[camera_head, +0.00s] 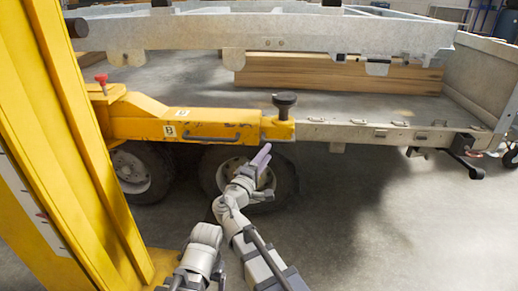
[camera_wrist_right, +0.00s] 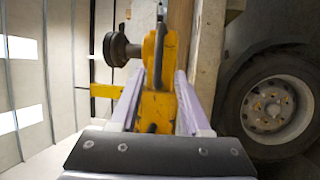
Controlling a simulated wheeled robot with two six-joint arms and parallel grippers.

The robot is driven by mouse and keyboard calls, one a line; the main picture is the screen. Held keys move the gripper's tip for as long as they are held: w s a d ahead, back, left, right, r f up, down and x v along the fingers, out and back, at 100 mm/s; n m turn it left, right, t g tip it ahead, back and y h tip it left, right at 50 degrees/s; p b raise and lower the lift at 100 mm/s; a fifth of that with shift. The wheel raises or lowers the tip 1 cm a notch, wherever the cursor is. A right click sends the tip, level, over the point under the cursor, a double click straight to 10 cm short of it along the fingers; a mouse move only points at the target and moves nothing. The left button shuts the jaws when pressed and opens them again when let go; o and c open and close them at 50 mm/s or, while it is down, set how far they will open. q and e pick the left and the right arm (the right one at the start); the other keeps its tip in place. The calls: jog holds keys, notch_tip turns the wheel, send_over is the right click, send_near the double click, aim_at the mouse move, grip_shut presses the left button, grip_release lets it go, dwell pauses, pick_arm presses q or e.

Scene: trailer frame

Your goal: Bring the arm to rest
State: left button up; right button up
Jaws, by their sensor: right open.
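My right gripper (camera_head: 262,156) has pale lilac fingers and shows near the middle of the head view, in front of a trailer wheel and just below the end of the yellow lifting arm. In the right wrist view my right gripper (camera_wrist_right: 161,76) is open. The yellow arm (camera_wrist_right: 160,105) shows between its fingers, seemingly beyond them; I see no clear contact. My right arm (camera_head: 238,205) reaches up and forward from the bottom, bent at the wrist. My left gripper is not in view.
The yellow lifting arm (camera_head: 190,122) carries a black round pad (camera_head: 284,101) under the raised grey frame (camera_head: 270,32). A yellow post (camera_head: 75,150) stands close on the left. Wheels (camera_head: 250,178) lie behind my arm. Wooden beams (camera_head: 330,74) lie on the trailer. The floor (camera_head: 400,230) at right is clear.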

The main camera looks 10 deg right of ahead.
jog(key=s+d+f+m+g+y, duration=0.2)
jog(key=s+d+f+m+g, duration=0.15)
jog(key=f, duration=0.35)
jog(key=s+d+f+m+g+y, duration=0.25)
jog(key=s+f+g, duration=0.2)
jog(key=f, duration=0.25)
jog(key=s+d+f+m+g+y, duration=0.1)
jog(key=s+d+f+m+g, duration=0.2)
jog(key=f, duration=0.4)
jog(key=s+a+f+n+g+y, duration=0.2)
jog(key=s+a+y, duration=0.1)
jog(key=s+a, duration=0.5)
jog(key=s+a+f+n+g+y, duration=0.2)
jog(key=s+a+g, duration=0.1)
jog(key=s+a, duration=0.55)
notch_tip(320, 180, up, 34)
jog(key=w+a+p, duration=0.1)
jog(key=w+p, duration=0.1)
jog(key=p, duration=3.2)
jog(key=shift+a+m+p, duration=0.15)
jog(key=shift+m+p, duration=0.15)
